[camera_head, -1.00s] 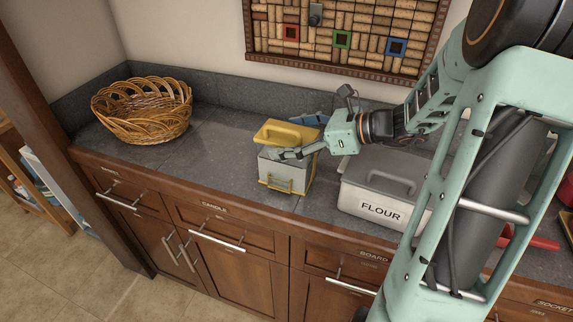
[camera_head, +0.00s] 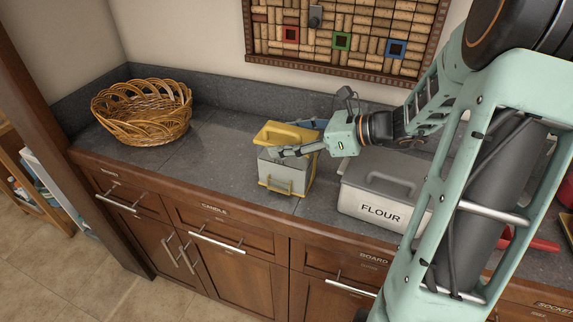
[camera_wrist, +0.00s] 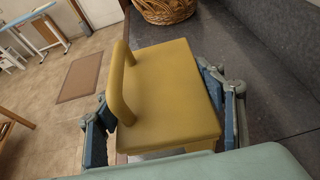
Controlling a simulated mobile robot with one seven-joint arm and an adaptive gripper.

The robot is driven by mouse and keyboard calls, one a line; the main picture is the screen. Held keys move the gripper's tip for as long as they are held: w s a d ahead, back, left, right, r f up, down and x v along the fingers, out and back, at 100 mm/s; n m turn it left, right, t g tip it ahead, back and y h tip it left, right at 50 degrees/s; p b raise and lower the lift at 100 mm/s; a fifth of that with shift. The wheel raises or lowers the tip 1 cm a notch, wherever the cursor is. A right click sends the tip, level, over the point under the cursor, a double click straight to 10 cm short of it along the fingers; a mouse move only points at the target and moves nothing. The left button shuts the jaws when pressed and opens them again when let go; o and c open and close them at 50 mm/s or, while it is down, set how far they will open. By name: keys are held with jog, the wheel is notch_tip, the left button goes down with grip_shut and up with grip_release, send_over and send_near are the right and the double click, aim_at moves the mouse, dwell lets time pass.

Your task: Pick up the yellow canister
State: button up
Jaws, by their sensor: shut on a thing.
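The yellow canister (camera_head: 292,139) has a yellow lid with a raised handle and a grey-white body with a yellow front handle. It stands upright on the grey counter, near the front edge. My gripper (camera_head: 293,153) reaches it from the right and is shut on it. In the wrist view the yellow lid (camera_wrist: 170,90) fills the middle, with one finger of my gripper (camera_wrist: 165,115) on each side of the canister. The fingertips' contact with the sides is partly hidden. I cannot see a gap under the canister.
A grey canister marked FLOUR (camera_head: 380,190) stands close on the right, under my arm. A wicker basket (camera_head: 142,110) sits at the back left, with free counter (camera_head: 215,150) between it and the yellow canister. A cork board (camera_head: 345,35) hangs on the wall behind.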

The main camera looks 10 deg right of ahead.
jog(key=shift+r+p, duration=0.3)
jog(key=shift+r, duration=0.05)
notch_tip(320, 180, up, 3)
jog(key=p, duration=0.3)
jog(key=shift+r, duration=0.1)
jog(key=s+r+p, duration=0.2)
jog(key=r, duration=0.1)
jog(key=s+r+p, duration=0.2)
jog(key=s+p, duration=0.1)
jog(key=shift+a+r, duration=0.15)
jog(key=shift+r, duration=0.25)
jog(key=s+r+p, duration=0.3)
jog(key=s+p, duration=0.1)
jog(key=s, duration=0.4)
jog(key=shift+s+a+r+p, duration=0.2)
jog(key=shift+s+a+p, duration=0.1)
jog(key=shift+s, duration=0.1)
jog(key=shift+f, duration=0.1)
